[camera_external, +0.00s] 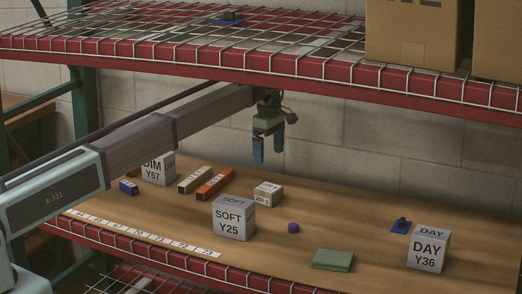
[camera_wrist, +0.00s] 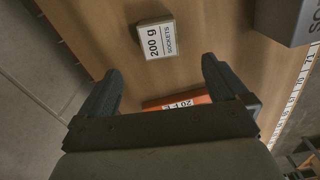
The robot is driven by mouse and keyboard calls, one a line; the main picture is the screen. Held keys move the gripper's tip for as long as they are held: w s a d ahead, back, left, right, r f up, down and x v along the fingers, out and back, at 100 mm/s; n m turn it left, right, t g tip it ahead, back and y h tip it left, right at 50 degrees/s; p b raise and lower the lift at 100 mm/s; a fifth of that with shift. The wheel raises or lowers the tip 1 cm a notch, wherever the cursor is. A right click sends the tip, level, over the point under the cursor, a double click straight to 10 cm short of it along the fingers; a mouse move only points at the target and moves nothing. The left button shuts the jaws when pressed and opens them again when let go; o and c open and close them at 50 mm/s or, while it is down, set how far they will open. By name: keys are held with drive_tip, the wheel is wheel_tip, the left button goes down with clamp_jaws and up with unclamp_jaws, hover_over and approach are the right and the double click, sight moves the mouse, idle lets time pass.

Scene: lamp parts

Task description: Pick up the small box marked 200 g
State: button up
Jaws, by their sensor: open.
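The small box marked 200 g (camera_external: 267,194) is a pale box on the wooden shelf board, behind and right of the SOFT Y25 cube. In the wrist view the box (camera_wrist: 157,38) shows its label "200 g SOCKETS" at the top, slightly tilted in the picture. My gripper (camera_external: 268,150) hangs above the board, well above the box, with clear air between them. In the wrist view its two fingers (camera_wrist: 161,72) are wide apart and empty. The box shows beyond the fingertips, not between them.
An orange bar (camera_external: 215,184) and a cream bar (camera_external: 194,179) lie left of the box. The SOFT Y25 cube (camera_external: 233,224) stands in front. A purple piece (camera_external: 293,228) and a green block (camera_external: 333,260) lie to the right. A red-edged wire shelf (camera_external: 330,68) hangs overhead.

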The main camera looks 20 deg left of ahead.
sight(267, 187)
wheel_tip(267, 187, down, 8)
drive_tip(key=shift+r, duration=0.1)
drive_tip(key=shift+w+a+f, duration=0.1)
drive_tip(key=shift+a+f, duration=0.1)
drive_tip(key=shift+f, duration=1.1)
drive_tip(key=shift+w+a+f, duration=0.1)
drive_tip(key=shift+a+f, duration=0.05)
drive_tip(key=shift+f, duration=1.15)
drive_tip(key=c, duration=1.2)
